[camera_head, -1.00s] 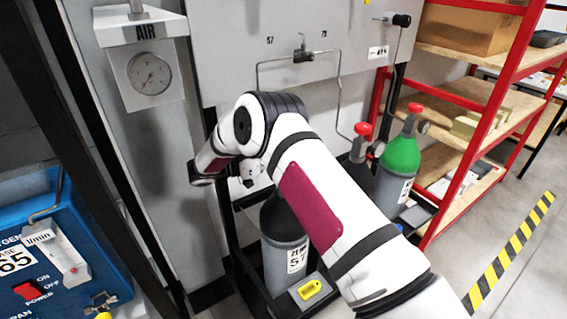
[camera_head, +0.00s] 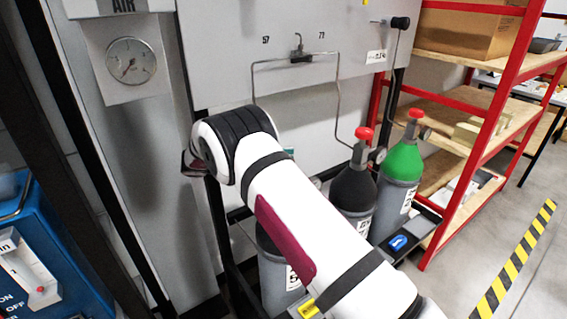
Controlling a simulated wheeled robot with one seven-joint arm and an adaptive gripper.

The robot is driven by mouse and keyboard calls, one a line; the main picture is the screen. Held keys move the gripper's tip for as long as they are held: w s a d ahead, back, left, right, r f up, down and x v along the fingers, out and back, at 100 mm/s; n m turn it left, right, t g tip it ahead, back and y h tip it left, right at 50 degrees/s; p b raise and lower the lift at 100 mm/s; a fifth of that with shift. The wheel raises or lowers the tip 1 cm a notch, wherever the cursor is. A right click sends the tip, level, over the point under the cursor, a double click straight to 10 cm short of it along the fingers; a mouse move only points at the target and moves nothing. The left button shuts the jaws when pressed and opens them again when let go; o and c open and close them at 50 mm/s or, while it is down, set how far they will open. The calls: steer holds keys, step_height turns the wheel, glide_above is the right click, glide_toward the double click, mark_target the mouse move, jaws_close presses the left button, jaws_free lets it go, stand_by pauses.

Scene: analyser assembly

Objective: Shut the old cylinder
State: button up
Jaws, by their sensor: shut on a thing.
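A grey cylinder (camera_head: 272,273) with a dark shoulder stands in the rack at the left, below the panel mark 57. My arm crosses in front of it and hides its top and valve. A second grey cylinder (camera_head: 352,192) with a black shoulder and red knob stands to its right, fully upright. A grey cylinder with a green shoulder (camera_head: 403,162) and red knob stands beside that one. I cannot tell from the picture which is the old one. My gripper is hidden behind my own arm.
A pressure gauge (camera_head: 131,61) marked AIR hangs at the upper left. A grey panel (camera_head: 230,60) with bent pipes stands behind the cylinders. A yellow tag (camera_head: 309,307) and a blue tag (camera_head: 398,242) lie at the rack's front. Red shelving (camera_head: 484,130) stands at the right.

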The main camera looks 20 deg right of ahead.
steer(key=shift+d+r, duration=0.1)
steer(key=shift+d, duration=0.05)
steer(key=o, duration=1.2)
steer(key=shift+c, duration=0.2)
steer(key=v, duration=0.7)
steer(key=shift+a, duration=0.2)
